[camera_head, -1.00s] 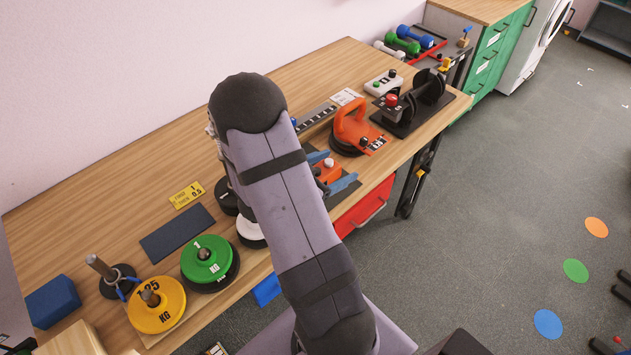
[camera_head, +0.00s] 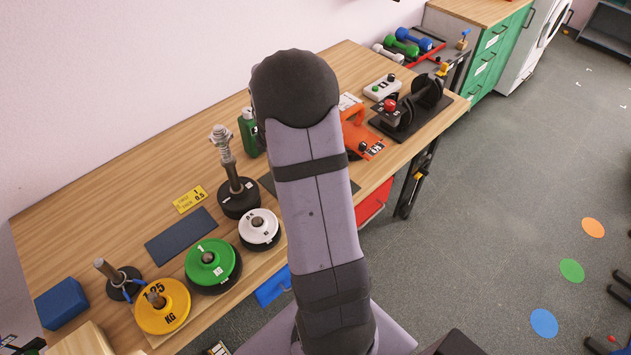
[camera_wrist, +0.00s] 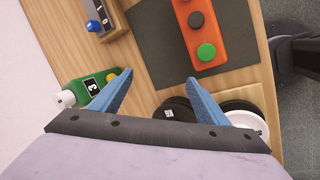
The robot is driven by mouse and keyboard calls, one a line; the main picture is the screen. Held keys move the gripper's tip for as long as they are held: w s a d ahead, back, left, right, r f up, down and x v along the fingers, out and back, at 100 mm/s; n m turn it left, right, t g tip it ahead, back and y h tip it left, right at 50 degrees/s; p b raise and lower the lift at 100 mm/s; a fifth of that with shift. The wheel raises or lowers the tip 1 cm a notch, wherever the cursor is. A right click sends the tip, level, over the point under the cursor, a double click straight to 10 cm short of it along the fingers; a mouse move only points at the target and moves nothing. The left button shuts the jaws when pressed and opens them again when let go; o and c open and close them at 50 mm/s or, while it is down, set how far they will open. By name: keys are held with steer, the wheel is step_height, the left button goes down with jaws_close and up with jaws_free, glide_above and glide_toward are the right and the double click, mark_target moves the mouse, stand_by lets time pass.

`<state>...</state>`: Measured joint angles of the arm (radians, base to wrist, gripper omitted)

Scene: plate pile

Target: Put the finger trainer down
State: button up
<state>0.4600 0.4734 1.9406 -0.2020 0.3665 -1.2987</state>
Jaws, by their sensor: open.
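The finger trainer, which I take to be the orange bar with dark and green buttons (camera_wrist: 199,30), lies flat on a dark mat (camera_wrist: 148,48) in the wrist view. My gripper (camera_wrist: 158,78) is open and empty, its two blue fingers spread wide. The trainer is beyond the fingertips and apart from them. In the head view my arm hides the gripper and the trainer; only an edge of the mat (camera_head: 267,184) shows beside the arm.
A green bottle-like object (camera_wrist: 85,88) is by the left finger. A black disc (camera_wrist: 172,112) and a white disc (camera_wrist: 245,115) are by the right finger.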

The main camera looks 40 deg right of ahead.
steer(key=s+d+n, duration=0.1)
steer(key=s+d+n+g, duration=0.1)
steer(key=s, duration=0.1)
steer(key=s+d+n+g+h+b, duration=0.1)
steer(key=n, duration=0.1)
steer(key=shift+s+r, duration=0.3)
steer(key=shift+s+d+f+n+g+h+b, duration=0.35)
steer(key=shift+s+f+n+g+b, duration=0.2)
steer(key=shift+f+n+b, duration=0.15)
steer(key=shift+s+d+f+n, duration=0.2)
steer(key=shift+s+f+n, duration=0.2)
steer(key=shift+n, duration=0.2)
steer(key=shift+p+x, duration=0.65)
steer(key=shift+x, duration=2.95)
steer(key=shift+s+d, duration=0.1)
steer(key=shift+s, duration=0.1)
steer(key=shift+r, duration=0.1)
steer(key=shift+c, duration=0.6)
steer(key=c, duration=1.4)
steer(key=shift+o, duration=0.2)
steer(key=shift+r, duration=0.1)
